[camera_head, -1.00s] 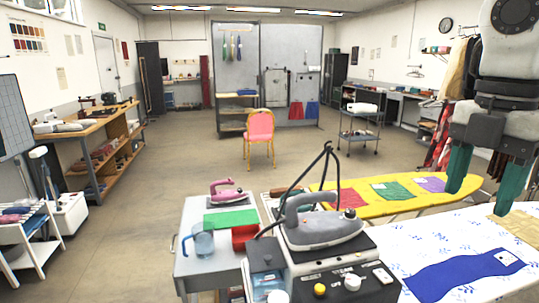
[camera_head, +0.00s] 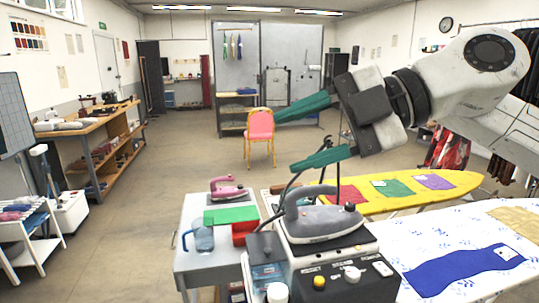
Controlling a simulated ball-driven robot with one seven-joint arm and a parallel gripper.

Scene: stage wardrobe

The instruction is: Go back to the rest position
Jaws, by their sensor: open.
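My gripper (camera_head: 306,136) is in the upper right of the head view, at the end of my white and grey arm. Its two green fingers are wide apart with nothing between them, and they point left. It hangs in the air above the yellow ironing board (camera_head: 438,163) and the grey steam iron (camera_head: 322,217). One finger is seen in front of the room's back wall.
A grey trolley (camera_head: 178,255) holds a pink iron (camera_head: 226,188), a blue jug (camera_head: 203,238) and a green cloth (camera_head: 231,216). A white patterned board with a blue cloth (camera_head: 464,268) is at lower right. A pink chair (camera_head: 260,130) stands on open floor behind.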

